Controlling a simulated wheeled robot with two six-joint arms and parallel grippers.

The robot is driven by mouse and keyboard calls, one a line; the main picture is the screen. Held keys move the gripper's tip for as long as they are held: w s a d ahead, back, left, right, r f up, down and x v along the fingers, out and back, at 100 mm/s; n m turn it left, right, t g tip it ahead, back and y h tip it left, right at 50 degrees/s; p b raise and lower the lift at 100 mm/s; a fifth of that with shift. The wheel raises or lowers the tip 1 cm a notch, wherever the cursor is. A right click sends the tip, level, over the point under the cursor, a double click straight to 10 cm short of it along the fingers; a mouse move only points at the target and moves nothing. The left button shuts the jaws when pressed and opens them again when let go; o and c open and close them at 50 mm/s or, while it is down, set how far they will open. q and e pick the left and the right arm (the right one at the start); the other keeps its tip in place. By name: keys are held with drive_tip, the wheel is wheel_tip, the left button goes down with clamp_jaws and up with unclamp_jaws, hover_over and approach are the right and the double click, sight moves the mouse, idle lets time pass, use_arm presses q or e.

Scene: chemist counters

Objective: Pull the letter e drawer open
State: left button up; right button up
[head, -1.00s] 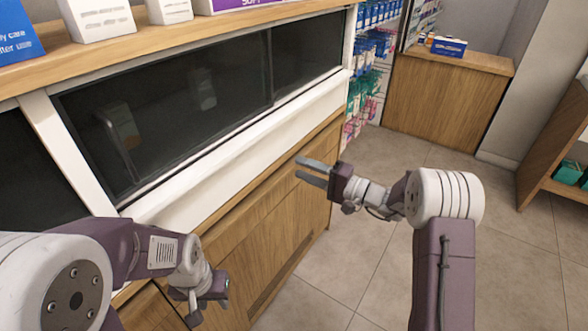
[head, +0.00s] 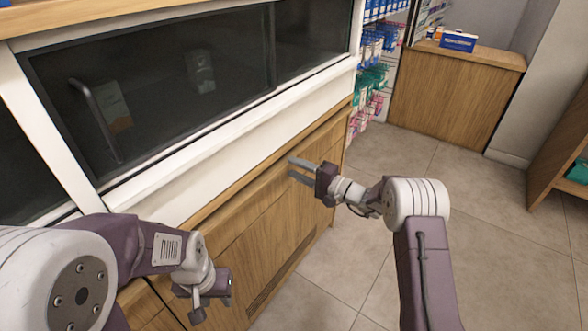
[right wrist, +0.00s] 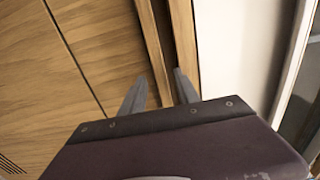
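The wooden counter front (head: 262,245) runs along the left under a white-framed glass case, with panels split by thin seams. No letter is readable on it, so I cannot tell which panel is the letter e drawer. My right gripper (head: 291,168) is open and empty, its fingers pointing left at the counter's upper wooden edge. In the right wrist view its two fingers (right wrist: 160,92) stand apart near a wooden strip and a dark groove; contact is unclear. My left gripper (head: 208,300) hangs low in front of the counter; its fingers are too unclear to judge.
The dark glass case (head: 180,90) is above the wooden front. A vent grille (head: 270,285) is low on the front. Hanging goods (head: 370,75) and another wooden counter (head: 450,95) stand at the back. The tiled floor (head: 340,265) is clear.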

drive_tip(key=shift+w+a, duration=0.3)
drive_tip(key=shift+a, duration=0.15)
clamp_jaws()
idle(1.1)
